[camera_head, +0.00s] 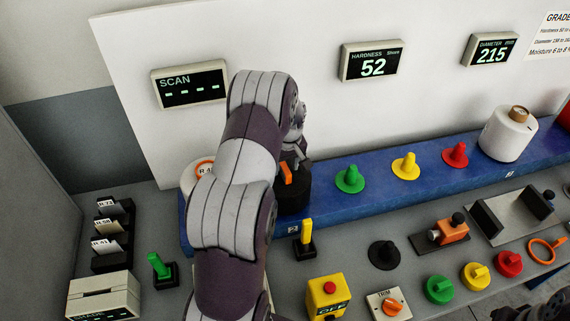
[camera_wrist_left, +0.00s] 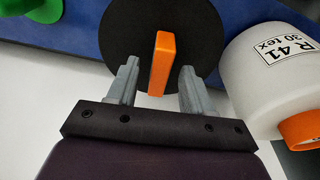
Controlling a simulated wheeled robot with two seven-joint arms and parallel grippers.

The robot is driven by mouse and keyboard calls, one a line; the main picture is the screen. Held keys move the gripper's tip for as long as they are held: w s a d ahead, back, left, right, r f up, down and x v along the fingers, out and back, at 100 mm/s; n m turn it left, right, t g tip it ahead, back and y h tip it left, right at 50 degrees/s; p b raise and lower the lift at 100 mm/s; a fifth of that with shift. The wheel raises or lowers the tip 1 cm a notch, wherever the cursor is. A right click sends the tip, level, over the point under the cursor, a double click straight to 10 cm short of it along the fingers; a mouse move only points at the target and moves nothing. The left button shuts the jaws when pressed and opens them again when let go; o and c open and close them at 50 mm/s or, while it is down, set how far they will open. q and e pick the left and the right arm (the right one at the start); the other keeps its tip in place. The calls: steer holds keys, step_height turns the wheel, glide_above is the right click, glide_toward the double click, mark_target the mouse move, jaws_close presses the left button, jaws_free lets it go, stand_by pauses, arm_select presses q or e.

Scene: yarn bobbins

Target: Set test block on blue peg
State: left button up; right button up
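The test block looks like a black cylinder (camera_head: 294,196) with an upright orange grip fin (camera_head: 286,173), standing on the blue shelf. In the left wrist view its round black top (camera_wrist_left: 130,30) and the orange fin (camera_wrist_left: 159,62) are seen from above. My left gripper (camera_head: 296,158) is over the block. In the left wrist view its two grey fingers (camera_wrist_left: 155,85) are apart, one on each side of the fin, with visible gaps. No blue peg shows; I cannot tell whether one is under the block. A dark shape at the head view's bottom right corner may be my right gripper, too cut off to judge.
Green (camera_head: 350,179), yellow (camera_head: 405,167) and red (camera_head: 455,155) pegs stand on the blue shelf (camera_head: 385,195), right of the block. A white bobbin (camera_wrist_left: 265,75) marked R 41 is close beside the left gripper. A yellow-handled lever (camera_head: 306,236) and button box (camera_head: 329,298) stand in front.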

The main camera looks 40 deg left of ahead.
arm_select(q)
steer(key=r+b, duration=0.1)
steer(key=r, duration=0.1)
steer(key=r+b, duration=0.1)
steer(key=r, duration=0.1)
steer(key=d+r+b, duration=0.1)
steer(key=r, duration=0.2)
steer(key=shift+s, duration=0.3)
steer(key=r, duration=0.5)
steer(key=shift+s+d+r, duration=0.25)
steer(key=shift+d, duration=0.05)
